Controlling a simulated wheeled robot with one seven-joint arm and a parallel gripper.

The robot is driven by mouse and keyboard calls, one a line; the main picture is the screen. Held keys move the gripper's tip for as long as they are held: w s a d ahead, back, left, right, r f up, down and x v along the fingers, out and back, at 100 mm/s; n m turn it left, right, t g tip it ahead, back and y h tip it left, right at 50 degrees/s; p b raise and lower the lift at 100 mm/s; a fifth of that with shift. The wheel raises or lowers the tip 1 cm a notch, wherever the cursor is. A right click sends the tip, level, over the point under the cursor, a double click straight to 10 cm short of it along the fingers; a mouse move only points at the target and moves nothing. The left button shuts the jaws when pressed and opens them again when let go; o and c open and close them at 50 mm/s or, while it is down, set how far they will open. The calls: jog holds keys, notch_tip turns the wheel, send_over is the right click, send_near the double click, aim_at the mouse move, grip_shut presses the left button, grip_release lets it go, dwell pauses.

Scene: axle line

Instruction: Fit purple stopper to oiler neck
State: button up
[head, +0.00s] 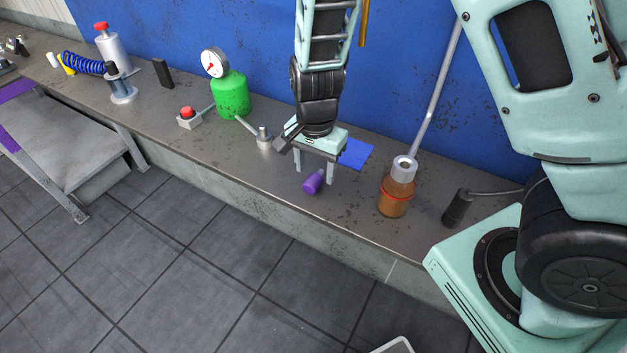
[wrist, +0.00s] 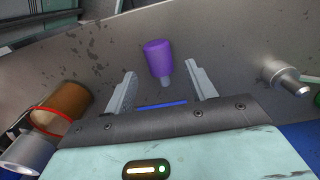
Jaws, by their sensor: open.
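The purple stopper (head: 313,182) lies on its side on the grey bench top near the front edge. In the wrist view the purple stopper (wrist: 159,60) shows its wide purple body and a thin grey stem. My gripper (head: 313,179) is open above the bench, pointing down, with the stopper between or just beyond its fingertips. In the wrist view my gripper (wrist: 160,82) has nothing clamped in it. The oiler (head: 396,196) stands upright to the right, an amber body with a red band and a grey neck (head: 403,167). It also shows in the wrist view (wrist: 69,104).
A blue sheet (head: 356,153) lies behind my gripper. A small grey metal fitting (head: 264,139) stands to its left, with a green gauge bottle (head: 231,97) beyond. A dark-handled tool (head: 457,209) lies right of the oiler. The blue wall (head: 250,50) closes the back.

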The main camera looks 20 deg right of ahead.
jog(key=shift+f, duration=1.3)
jog(key=c, duration=1.1)
